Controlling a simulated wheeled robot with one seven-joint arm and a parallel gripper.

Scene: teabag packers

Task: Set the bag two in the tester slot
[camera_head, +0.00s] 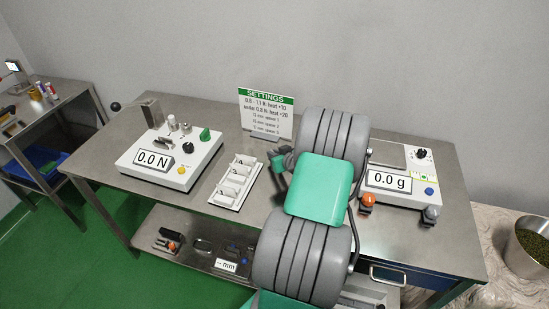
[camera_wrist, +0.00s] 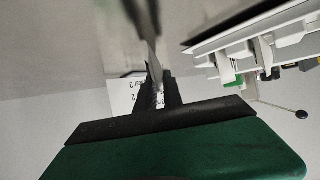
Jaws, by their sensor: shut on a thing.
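My gripper (camera_wrist: 160,92) is shut on a thin, pale, flat thing seen edge-on in the wrist view, likely bag two (camera_wrist: 153,62). In the head view my arm covers most of the gripper, and the bag cannot be made out. The tester (camera_head: 170,158) is a white box reading 0.0 N, with a metal post, a green knob and a black knob, at the left of the steel table. My gripper is to the right of it, apart from it. The slot itself is too small to make out.
A white rack (camera_head: 237,181) with several dividers lies between the tester and my arm; it also shows at the upper right in the wrist view (camera_wrist: 270,42). A settings sign (camera_head: 266,115) stands at the back. A scale (camera_head: 390,181) reading 0.0 g is at right.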

